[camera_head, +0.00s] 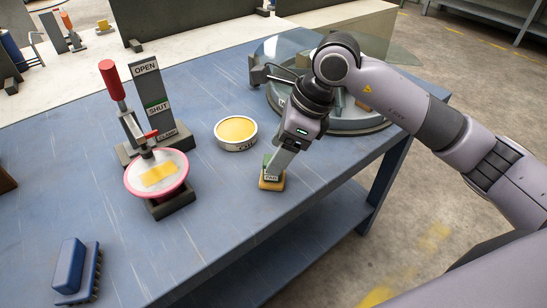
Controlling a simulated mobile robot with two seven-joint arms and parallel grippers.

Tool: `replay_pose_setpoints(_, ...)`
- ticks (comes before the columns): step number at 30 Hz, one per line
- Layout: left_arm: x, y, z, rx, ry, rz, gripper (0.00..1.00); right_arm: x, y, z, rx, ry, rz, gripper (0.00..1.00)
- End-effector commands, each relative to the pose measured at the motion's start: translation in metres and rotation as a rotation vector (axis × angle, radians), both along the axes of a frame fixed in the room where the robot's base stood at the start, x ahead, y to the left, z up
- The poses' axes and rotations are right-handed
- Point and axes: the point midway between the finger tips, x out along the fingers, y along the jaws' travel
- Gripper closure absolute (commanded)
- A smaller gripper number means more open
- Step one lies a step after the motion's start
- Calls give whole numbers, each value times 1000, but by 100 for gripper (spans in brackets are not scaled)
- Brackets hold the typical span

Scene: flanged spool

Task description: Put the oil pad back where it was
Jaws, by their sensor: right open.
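The oil pad (271,184) is a small tan block with a green upper part and a pale label. It stands on the blue table (215,210) near the right edge, below and right of a round white dish (237,131) with yellow content. My right gripper (277,166) is open and points down at the pad's upper part. Its fingers partly hide the green part, and I cannot tell whether they touch it. A pink-rimmed round piece (157,175) with a yellow smear on its pale face sits in the clamp. My left gripper is not in view.
The clamp stand (152,100) has a red handle and OPEN and SHUT labels. A blue brush-like block (76,270) lies at the lower left. A large round grey fixture (335,110) with a clear cover stands behind my right arm. The table's front middle is clear.

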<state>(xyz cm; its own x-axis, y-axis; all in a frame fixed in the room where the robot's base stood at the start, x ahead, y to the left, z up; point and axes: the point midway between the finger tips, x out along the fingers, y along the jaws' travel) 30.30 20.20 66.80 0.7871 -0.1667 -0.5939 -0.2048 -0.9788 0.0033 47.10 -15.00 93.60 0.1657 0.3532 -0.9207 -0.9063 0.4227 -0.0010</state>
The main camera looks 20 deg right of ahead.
Motion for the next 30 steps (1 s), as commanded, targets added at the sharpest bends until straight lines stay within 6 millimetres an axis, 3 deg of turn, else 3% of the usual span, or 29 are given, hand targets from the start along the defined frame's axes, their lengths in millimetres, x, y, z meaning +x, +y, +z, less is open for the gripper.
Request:
replay_pose_setpoints(6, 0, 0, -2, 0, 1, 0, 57, -7, -18, 45, -1, -4, -3, 34)
replay_pose_setpoints(12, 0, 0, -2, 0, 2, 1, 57, -12, -27, 70, 0, -2, -2, 34)
replay_pose_setpoints(30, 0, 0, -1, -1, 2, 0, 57, -14, -29, 76, 0, 0, -1, 34)
